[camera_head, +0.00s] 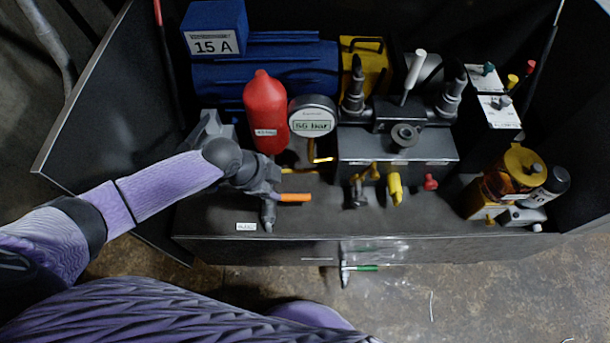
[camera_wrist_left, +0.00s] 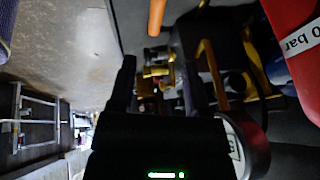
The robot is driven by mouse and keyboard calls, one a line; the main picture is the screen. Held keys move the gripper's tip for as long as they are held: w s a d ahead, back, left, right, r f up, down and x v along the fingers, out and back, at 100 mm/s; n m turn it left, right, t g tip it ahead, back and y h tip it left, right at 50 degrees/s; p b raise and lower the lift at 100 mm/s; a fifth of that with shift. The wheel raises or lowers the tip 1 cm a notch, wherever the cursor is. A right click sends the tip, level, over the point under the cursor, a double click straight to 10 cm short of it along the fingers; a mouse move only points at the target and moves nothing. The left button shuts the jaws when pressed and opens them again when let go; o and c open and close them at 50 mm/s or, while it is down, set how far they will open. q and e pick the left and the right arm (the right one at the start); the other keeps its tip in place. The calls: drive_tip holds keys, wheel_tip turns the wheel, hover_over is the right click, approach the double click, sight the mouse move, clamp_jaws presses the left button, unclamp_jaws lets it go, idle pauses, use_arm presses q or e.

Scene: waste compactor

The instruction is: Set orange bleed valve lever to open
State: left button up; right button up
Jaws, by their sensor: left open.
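The orange bleed valve lever (camera_head: 295,197) points to the right from a grey valve body (camera_head: 268,212) near the front edge of the dark cabinet deck. A small white label (camera_head: 246,226) lies beside it. My left gripper (camera_head: 266,184) is right by the valve and partly covers it. In the left wrist view the two dark fingers (camera_wrist_left: 160,70) stand apart with nothing between them. The orange lever (camera_wrist_left: 156,15) shows at the top edge, beyond the fingertips and roughly in line with the gap. Contact cannot be made out. My right gripper is not in view.
Behind the valve stand a red bottle (camera_head: 265,112), a gauge reading 56 bar (camera_head: 312,117) and a blue motor (camera_head: 288,72). A grey manifold (camera_head: 395,150) with a yellow knob (camera_head: 394,188) and red knob (camera_head: 430,182) is to the right. The front deck is mostly clear.

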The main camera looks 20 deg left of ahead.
sight(295, 197)
use_arm(q)
drive_tip(key=b+x, duration=0.2)
drive_tip(key=x, duration=0.1)
drive_tip(key=b+x, duration=0.2)
drive_tip(key=x, duration=0.1)
drive_tip(key=b+x, duration=0.2)
drive_tip(key=x, duration=0.2)
drive_tip(key=shift+s, duration=0.3)
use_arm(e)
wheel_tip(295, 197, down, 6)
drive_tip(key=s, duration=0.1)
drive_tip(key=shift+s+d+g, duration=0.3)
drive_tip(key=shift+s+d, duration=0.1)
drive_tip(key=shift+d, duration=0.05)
use_arm(q)
drive_tip(key=shift+c, duration=0.2)
drive_tip(key=c, duration=0.7)
clamp_jaws()
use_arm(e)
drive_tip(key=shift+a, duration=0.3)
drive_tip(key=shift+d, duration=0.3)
